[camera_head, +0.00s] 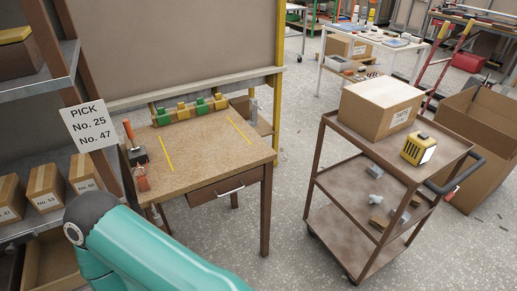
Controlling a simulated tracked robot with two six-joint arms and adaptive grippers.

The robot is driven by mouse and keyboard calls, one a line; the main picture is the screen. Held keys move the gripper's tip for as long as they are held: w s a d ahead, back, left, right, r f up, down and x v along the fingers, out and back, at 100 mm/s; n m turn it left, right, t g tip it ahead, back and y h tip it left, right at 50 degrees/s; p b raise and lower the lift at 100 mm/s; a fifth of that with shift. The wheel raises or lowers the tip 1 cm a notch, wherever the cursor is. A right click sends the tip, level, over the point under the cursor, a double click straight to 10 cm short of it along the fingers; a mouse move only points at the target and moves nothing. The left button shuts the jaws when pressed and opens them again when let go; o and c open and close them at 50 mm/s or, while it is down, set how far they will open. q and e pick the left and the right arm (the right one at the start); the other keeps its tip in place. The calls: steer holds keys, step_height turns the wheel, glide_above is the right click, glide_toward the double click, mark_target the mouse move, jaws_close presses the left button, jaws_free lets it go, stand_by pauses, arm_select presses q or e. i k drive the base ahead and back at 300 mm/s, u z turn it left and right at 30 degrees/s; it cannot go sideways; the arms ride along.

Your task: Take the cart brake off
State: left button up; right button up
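The cart (350,188) is a brown three-shelf trolley standing at the right on the speckled floor. Its dark push handle (467,176) is at its right end. A small red and white piece (451,193) shows just below the handle; I cannot tell whether it is the brake or belongs to the cart. The wheels are mostly hidden or too small to read, and no brake pedal is clear. A teal arm link of mine enters at the bottom left, well apart from the cart. Neither of my grippers is in view.
A closed box (381,107) and a yellow device (419,147) sit on the cart's top shelf; small grey parts lie lower down. A wooden workbench (205,152) stands left of the cart, with clear floor between. An open cardboard box (485,120) stands behind the handle.

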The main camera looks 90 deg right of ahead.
mark_target(448, 196)
steer(key=z, duration=0.15)
steer(key=i, duration=0.3)
steer(key=z, duration=2.85)
steer(key=i, duration=0.25)
steer(key=z, duration=1.3)
steer(key=k, duration=0.5)
steer(key=z, duration=0.5)
steer(key=i, duration=1.55)
steer(key=u, duration=0.5)
